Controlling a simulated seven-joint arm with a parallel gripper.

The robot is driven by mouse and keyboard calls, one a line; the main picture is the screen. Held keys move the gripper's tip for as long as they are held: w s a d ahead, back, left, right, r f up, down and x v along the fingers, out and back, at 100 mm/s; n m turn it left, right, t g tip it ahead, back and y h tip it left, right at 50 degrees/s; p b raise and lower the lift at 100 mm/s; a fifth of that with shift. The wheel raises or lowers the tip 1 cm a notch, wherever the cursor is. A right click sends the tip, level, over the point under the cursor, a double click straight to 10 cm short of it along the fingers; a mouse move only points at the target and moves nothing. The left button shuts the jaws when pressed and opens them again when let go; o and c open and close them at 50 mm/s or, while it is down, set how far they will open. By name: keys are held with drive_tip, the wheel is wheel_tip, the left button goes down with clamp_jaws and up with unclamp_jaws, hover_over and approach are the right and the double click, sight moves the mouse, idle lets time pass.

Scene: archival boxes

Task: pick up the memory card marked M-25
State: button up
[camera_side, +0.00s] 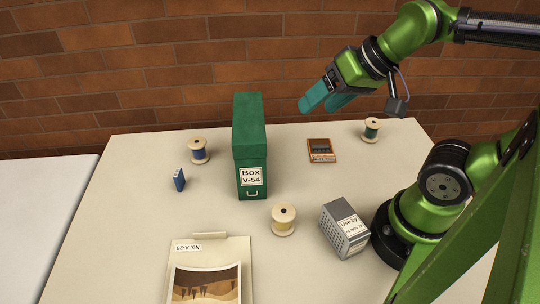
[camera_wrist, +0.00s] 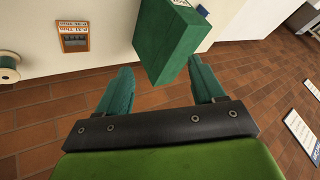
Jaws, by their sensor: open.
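A small blue card-like piece (camera_side: 179,180) stands on edge on the table, left of the green box, in the side view. It may be the memory card, but no M-25 marking can be read on it.
The tall green box (camera_side: 250,150) labelled V-54 stands between my gripper and the blue piece. A blue spool (camera_side: 199,151), a cream spool (camera_side: 283,219), a green spool (camera_side: 371,129), an orange-framed item (camera_side: 321,150), a grey box (camera_side: 345,230) and a photo folder (camera_side: 207,257) surround it.

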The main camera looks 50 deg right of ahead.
sight(177, 173)
drive_tip(key=w+a+n+g, duration=0.1)
drive_tip(key=w+a, duration=0.1)
drive_tip(key=w, duration=0.3)
drive_tip(key=w+a+f+n+g, duration=0.1)
drive_tip(key=w+a+n+g, duration=0.1)
drive_tip(key=w, duration=0.3)
drive_tip(key=w+a+f+n+g, duration=0.1)
drive_tip(key=w+a, duration=0.3)
drive_tip(key=w, duration=0.1)
drive_tip(key=shift+w+a+n+g, duration=0.15)
drive_tip(key=shift+n+g, duration=0.15)
drive_tip(key=shift+g, duration=0.1)
drive_tip(key=shift+w+a+f+n+g+h, duration=0.55)
drive_tip(key=shift+w+a+f+n, duration=0.8)
drive_tip(key=shift+w+a, duration=1.4)
drive_tip(key=shift+w+a+f+n+g+h, duration=0.45)
drive_tip(key=shift+w+a+f+n+g, duration=0.3)
drive_tip(key=shift+w+a+n, duration=1.85)
drive_tip(key=shift+m, duration=0.75)
drive_tip(key=f, duration=1.6)
drive_tip(key=shift+w+d+f, duration=0.3)
drive_tip(key=shift+w+d, duration=0.1)
drive_tip(key=c, duration=1.1)
